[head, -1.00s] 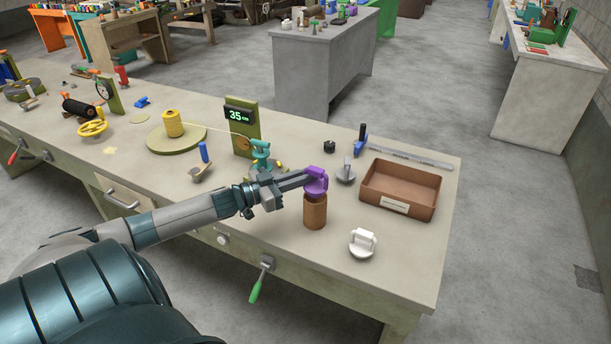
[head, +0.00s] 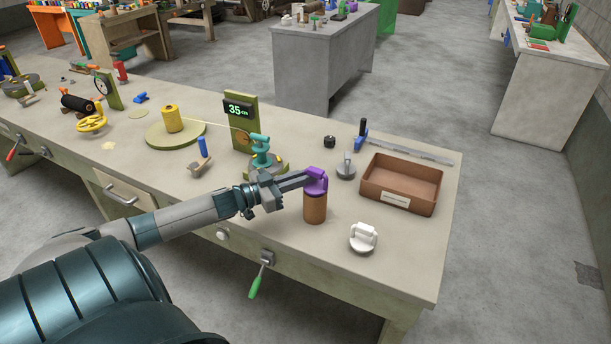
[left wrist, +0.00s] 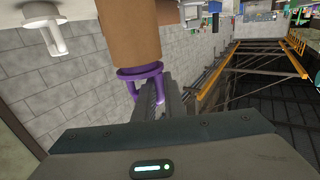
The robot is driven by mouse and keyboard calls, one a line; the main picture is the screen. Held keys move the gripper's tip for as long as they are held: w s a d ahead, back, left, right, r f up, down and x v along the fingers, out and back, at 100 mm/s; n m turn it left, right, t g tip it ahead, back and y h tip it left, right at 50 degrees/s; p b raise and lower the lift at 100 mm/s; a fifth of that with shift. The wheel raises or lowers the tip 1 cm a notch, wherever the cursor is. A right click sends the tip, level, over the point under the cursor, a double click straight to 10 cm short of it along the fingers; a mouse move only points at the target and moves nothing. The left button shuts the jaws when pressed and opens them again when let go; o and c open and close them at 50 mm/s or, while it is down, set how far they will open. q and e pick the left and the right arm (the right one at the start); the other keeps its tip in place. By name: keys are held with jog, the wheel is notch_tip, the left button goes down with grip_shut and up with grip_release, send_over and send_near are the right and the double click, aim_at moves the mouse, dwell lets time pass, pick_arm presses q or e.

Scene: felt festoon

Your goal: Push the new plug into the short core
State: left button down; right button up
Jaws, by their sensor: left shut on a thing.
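The purple plug (head: 317,181) sits on top of the short brown core (head: 315,208), which stands upright near the front edge of the bench. My left gripper (head: 308,180) is shut on the plug's handle. The left wrist view, turned over, shows the purple plug (left wrist: 141,72) with its flange against the end of the brown core (left wrist: 128,35) and my left gripper's fingers (left wrist: 152,95) at its handle. No gap shows between plug and core in the head view. My right gripper is not in view.
A white plug (head: 362,238) lies right of the core, with a grey handled piece (head: 346,167) behind. A brown tray (head: 375,203) stands at the right. A teal stand (head: 261,151) and a green post with a 35 cm display (head: 239,110) are behind my left gripper. The front right corner is clear.

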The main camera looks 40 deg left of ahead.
pick_arm(q)
jog(key=shift+f, duration=0.55)
jog(key=c, duration=1.7)
grip_release()
jog(key=shift+c, duration=0.2)
jog(key=shift+s+b, duration=0.15)
jog(key=shift+b, duration=0.15)
jog(key=b+v, duration=0.2)
jog(key=v, duration=1.5)
jog(key=shift+b, duration=0.3)
jog(key=shift+s+a, duration=0.1)
